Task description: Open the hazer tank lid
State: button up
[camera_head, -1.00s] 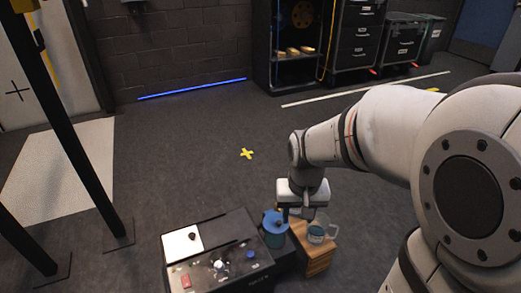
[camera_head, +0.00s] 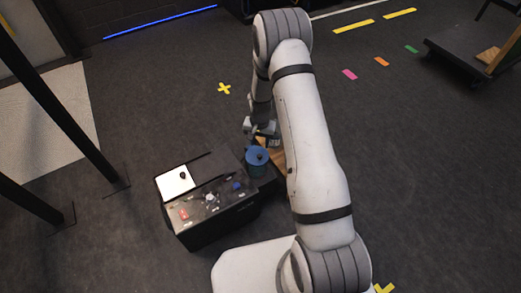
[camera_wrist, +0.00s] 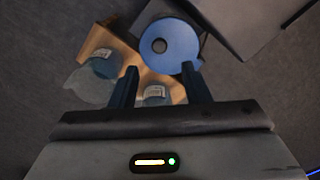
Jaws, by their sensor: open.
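The black hazer box (camera_head: 225,218) stands on the floor, left of my arm. Its top carries a white panel (camera_head: 172,184) with a dark knob. In the wrist view the blue lid (camera_wrist: 182,45) is a disc with a grey centre, just beyond my fingertips. My gripper (camera_head: 262,128) is just behind the tank in the head view. In the wrist view my gripper (camera_wrist: 158,72) is open, with nothing clearly held. I cannot tell whether a finger touches the lid.
A wooden block (camera_wrist: 108,38) lies beside the tank, partly hidden by my arm in the head view. A clear labelled jar (camera_wrist: 104,66) and another labelled container (camera_wrist: 155,92) are near the fingers. Black posts (camera_head: 75,125) stand at left. The floor behind is open.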

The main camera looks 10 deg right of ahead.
aim_at(260, 155)
notch_tip(260, 155, down, 8)
jog(key=shift+r+b, duration=0.1)
jog(key=shift+b, duration=1.05)
jog(key=shift+c, duration=0.3)
grip_shut()
